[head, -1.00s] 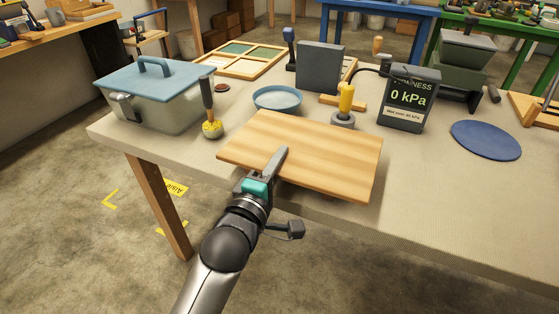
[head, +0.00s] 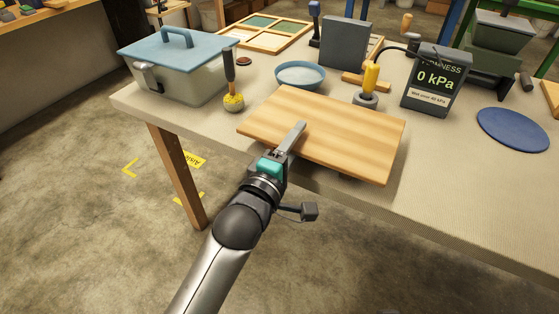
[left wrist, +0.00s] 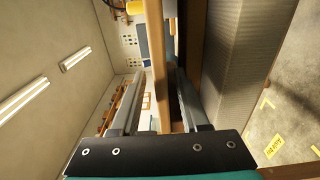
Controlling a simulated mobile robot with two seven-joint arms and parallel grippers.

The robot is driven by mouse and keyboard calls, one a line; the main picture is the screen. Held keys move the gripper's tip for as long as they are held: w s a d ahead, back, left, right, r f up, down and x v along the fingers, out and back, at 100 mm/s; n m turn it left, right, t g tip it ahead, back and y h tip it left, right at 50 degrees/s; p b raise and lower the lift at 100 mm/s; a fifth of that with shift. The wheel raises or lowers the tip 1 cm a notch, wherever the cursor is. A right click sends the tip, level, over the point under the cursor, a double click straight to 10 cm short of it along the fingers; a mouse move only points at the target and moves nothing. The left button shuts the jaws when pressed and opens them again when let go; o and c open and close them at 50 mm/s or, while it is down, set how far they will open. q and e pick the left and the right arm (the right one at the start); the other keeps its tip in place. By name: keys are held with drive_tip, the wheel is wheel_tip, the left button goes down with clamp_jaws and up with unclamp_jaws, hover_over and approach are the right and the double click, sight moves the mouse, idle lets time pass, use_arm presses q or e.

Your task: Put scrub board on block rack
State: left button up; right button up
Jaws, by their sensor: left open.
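A flat wooden board (head: 340,130), which I take for the scrub board, lies on the table with its near edge overhanging the front. My left gripper (head: 299,129) straddles that edge, one finger above the board and the other hidden beneath it. In the left wrist view, the board's edge (left wrist: 157,65) shows as a strip between the two parted fingers, with gaps beside it. A dark grey upright slab (head: 344,42) stands at the back in or before a wooden frame. I cannot tell for sure whether this is the block rack. My right gripper is out of view.
Behind the board are a blue bowl (head: 300,75), a yellow-handled tool (head: 370,78) and a 0 kPa display box (head: 436,80). A lidded bin (head: 180,68) and a brush (head: 232,85) stand left. A blue disc (head: 512,129) lies right. The front right tabletop is clear.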

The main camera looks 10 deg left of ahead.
use_arm(q)
drive_tip(key=p+v, duration=0.3)
drive_tip(key=v, duration=0.8)
drive_tip(key=s+a+f+m+g+y, duration=0.2)
drive_tip(key=f+m+g, duration=0.25)
drive_tip(key=f, duration=0.55)
drive_tip(key=s+a+f+m+g+y, duration=0.1)
drive_tip(key=s+f+m+g, duration=0.3)
drive_tip(key=f, duration=0.7)
drive_tip(key=s+a+f+m+g+y, duration=0.1)
drive_tip(key=s+a+f+m+g, duration=0.1)
drive_tip(key=s+f+m+g, duration=0.1)
drive_tip(key=s+a+f+m+g, duration=0.2)
drive_tip(key=s+f+m, duration=0.3)
drive_tip(key=f, duration=0.3)
drive_tip(key=shift+s+a+f+m+g+y, duration=0.3)
drive_tip(key=shift+s+m+g+y, duration=0.1)
drive_tip(key=shift+s+g, duration=0.35)
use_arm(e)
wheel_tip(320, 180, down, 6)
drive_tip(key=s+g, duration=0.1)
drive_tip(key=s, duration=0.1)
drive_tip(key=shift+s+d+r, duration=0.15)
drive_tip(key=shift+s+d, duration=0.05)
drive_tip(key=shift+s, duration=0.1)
use_arm(q)
drive_tip(key=shift+s, duration=0.1)
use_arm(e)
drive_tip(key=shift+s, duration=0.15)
